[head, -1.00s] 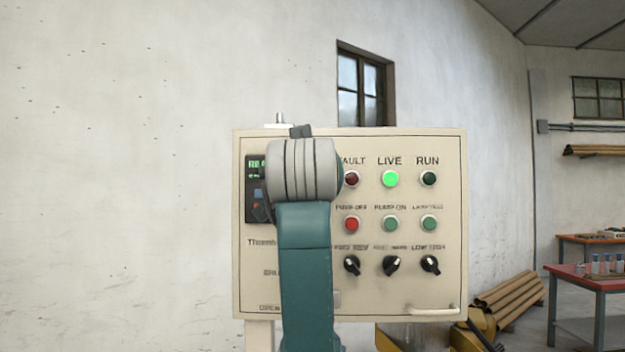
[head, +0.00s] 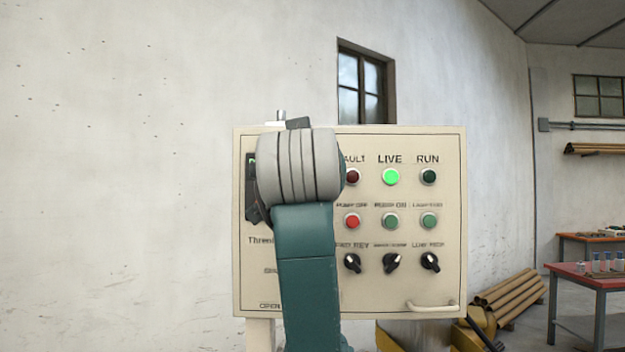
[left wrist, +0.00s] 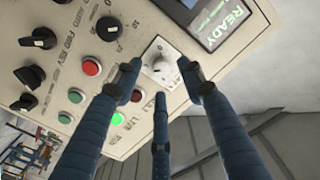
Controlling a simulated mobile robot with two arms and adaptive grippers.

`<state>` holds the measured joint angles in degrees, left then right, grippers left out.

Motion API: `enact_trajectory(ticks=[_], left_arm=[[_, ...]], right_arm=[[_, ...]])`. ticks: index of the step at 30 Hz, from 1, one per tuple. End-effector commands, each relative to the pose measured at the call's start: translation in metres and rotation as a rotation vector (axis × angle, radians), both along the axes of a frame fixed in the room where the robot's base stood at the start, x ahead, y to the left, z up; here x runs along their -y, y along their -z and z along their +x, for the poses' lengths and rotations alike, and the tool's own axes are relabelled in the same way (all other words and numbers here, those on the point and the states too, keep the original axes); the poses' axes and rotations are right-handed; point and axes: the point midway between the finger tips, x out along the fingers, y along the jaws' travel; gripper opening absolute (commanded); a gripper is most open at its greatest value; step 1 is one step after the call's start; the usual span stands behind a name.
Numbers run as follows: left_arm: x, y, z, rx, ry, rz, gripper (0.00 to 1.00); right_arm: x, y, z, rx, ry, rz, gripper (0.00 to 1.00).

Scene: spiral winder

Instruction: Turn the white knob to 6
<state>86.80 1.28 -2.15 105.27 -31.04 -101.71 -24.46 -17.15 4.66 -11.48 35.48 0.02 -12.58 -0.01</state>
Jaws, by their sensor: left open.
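The white knob (left wrist: 160,62) sits on a pale square plate on the cream control panel, seen in the left wrist view below the lit READY display (left wrist: 222,22). Its scale is too small to read. My left gripper (left wrist: 162,78) is open, with its blue-sleeved fingers spread around the knob, two at its sides and one below it in the picture. I cannot tell whether any finger touches it. In the head view my own arm hides the knob and most of the gripper. My right gripper is not in view.
The panel (head: 400,290) also carries a black knob (left wrist: 108,28), several black selector switches, red and green buttons and a lit LIVE lamp (head: 391,177). A handle (head: 432,308) is at its lower right. Bare wall lies to the left.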

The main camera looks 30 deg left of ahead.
Motion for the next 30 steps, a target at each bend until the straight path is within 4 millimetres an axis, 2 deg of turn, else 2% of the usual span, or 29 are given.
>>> enact_trajectory(ticks=[6, 12, 30], left_arm=[[0.025, 0.0, -0.039, 0.002, 0.003, 0.0, 0.4], [0.037, 0.001, -0.059, -0.001, 0.001, -0.001, 0.4], [0.039, 0.001, -0.063, -0.004, 0.001, -0.001, 0.4]], right_arm=[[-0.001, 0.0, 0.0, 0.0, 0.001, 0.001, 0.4], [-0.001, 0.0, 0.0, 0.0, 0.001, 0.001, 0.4], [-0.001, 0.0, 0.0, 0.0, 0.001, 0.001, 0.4]])
